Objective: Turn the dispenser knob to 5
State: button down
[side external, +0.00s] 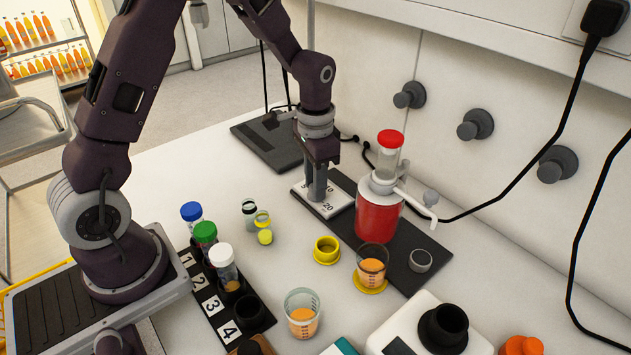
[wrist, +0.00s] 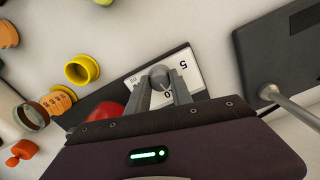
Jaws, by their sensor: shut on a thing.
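The dispenser has a red body (side external: 378,217) with a clear top, a red lid and a white spout, standing on a dark base. Its white dial plate (side external: 336,204) lies at the left end of that base, with printed numbers including 10 and 20. In the wrist view a 5 shows on the dial plate (wrist: 186,61). My gripper (side external: 317,192) points down over the plate, its fingers shut on the knob. In the wrist view the grey knob (wrist: 159,76) sits between the fingertips. Which number the knob points to cannot be told.
A cup of orange juice (side external: 372,268) stands on a yellow ring by the dispenser. Another beaker (side external: 302,315) stands nearer. A numbered black rack (side external: 205,290) holds capped vials at left. A dark flat device (side external: 268,140) lies behind my gripper.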

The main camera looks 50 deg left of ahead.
jog(key=n, duration=0.4)
jog(key=shift+n, duration=0.4)
jog(key=n, duration=0.3)
jog(key=shift+n, duration=0.3)
jog(key=n, duration=0.3)
jog(key=shift+w, duration=0.1)
jog(key=shift+n, duration=2.1)
jog(key=c, duration=1.1)
grip_release()
jog(key=shift+c, duration=0.2)
notch_tip(320, 180, up, 7)
jog(key=shift+r, duration=0.1)
